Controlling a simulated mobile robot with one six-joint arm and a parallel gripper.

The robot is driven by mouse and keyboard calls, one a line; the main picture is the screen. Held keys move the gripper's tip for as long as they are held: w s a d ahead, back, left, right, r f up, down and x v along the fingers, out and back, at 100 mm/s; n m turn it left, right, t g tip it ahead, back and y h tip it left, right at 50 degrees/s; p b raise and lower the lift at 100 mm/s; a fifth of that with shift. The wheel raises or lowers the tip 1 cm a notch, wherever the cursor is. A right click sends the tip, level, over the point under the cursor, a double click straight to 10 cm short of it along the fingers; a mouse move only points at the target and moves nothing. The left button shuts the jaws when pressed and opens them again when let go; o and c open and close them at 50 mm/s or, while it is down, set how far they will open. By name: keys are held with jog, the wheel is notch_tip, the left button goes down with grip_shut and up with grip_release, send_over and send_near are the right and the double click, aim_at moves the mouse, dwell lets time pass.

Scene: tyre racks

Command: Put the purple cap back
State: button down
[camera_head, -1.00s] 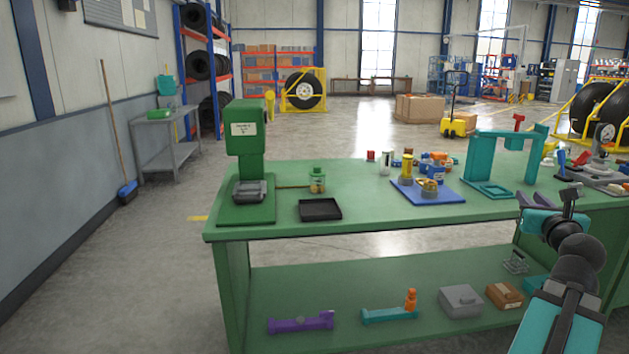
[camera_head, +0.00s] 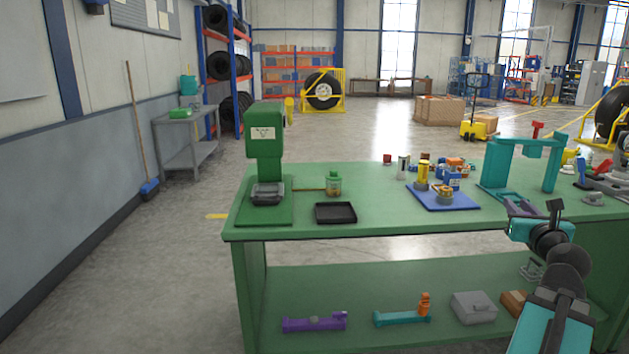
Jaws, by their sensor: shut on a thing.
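My gripper (camera_head: 522,208) is at the right, in front of the table's edge and below the teal frame. A small dark purple shape shows at its fingertips, and the gripper is shut on it. It looks like the purple cap, but its outline is too small to be sure. A purple bar-shaped piece (camera_head: 314,323) lies on the lower shelf at the left, well away from my gripper. No other purple cap can be made out.
The green table (camera_head: 390,223) holds a green press (camera_head: 265,150), a black tray (camera_head: 336,213), a blue mat (camera_head: 462,206) with parts, and a teal frame (camera_head: 495,165). A teal bar (camera_head: 400,318) and a grey box (camera_head: 474,307) sit on the shelf.

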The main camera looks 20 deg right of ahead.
jog(key=w+a+f+n+t+y+p, duration=0.2)
jog(key=w+a+f+n+y+p, duration=0.3)
jog(key=w+a, duration=0.8)
jog(key=w+a+f+n+t+y+p, duration=0.15)
jog(key=w+a+f+y+p, duration=0.4)
jog(key=w+a, duration=0.85)
jog(key=a+f+n+g+y+p, duration=0.1)
jog(key=a+f+n+y, duration=0.25)
jog(key=a, duration=0.75)
jog(key=a+f+n+g+y+p, duration=0.25)
jog(key=a+y, duration=0.25)
jog(key=a, duration=0.6)
jog(key=s+a+r+n+g+y, duration=0.1)
jog(key=s+a+n+g+y, duration=0.3)
jog(key=a, duration=0.7)
jog(key=shift+s+r+n+y, duration=0.3)
jog(key=shift+s+n+y, duration=0.5)
jog(key=shift+y, duration=0.3)
jog(key=shift+s, duration=0.15)
